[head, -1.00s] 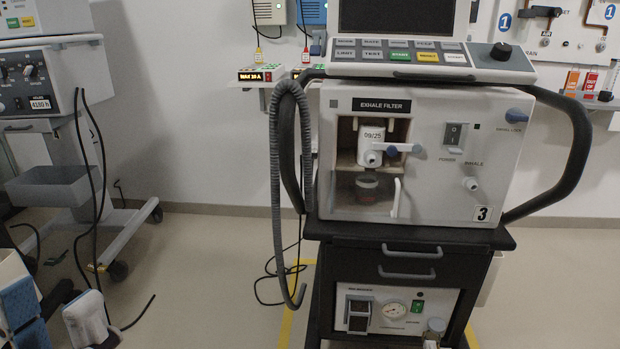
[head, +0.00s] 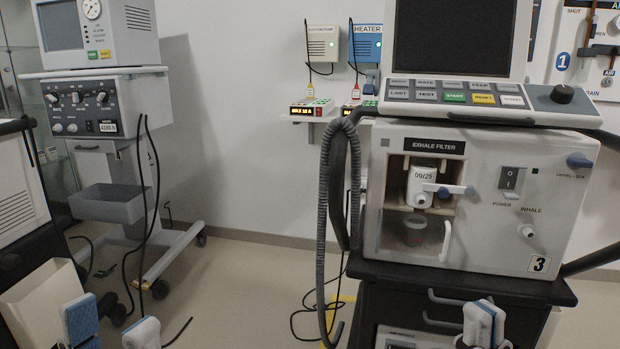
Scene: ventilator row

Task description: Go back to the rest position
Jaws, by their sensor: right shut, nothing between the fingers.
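My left gripper (head: 112,327) is at the bottom left of the head view. Its two blue-padded fingertips stand apart with nothing visible between them, so it is open. My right gripper (head: 483,325) is at the bottom, right of centre, in front of the black cart's drawers. Its fingertips are together and empty. Most of both arms is below the frame. Ventilator 3 (head: 548,215) stands behind the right gripper, with a filter (head: 423,187) labelled 09/25 in its open exhale filter bay.
A grey corrugated hose (head: 322,235) hangs at the ventilator's left side. Another ventilator (head: 100,103) on a wheeled stand with a grey basket (head: 110,204) is further left. A white vented unit (head: 20,190) is close at the left edge. Open floor (head: 245,285) lies between the stands.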

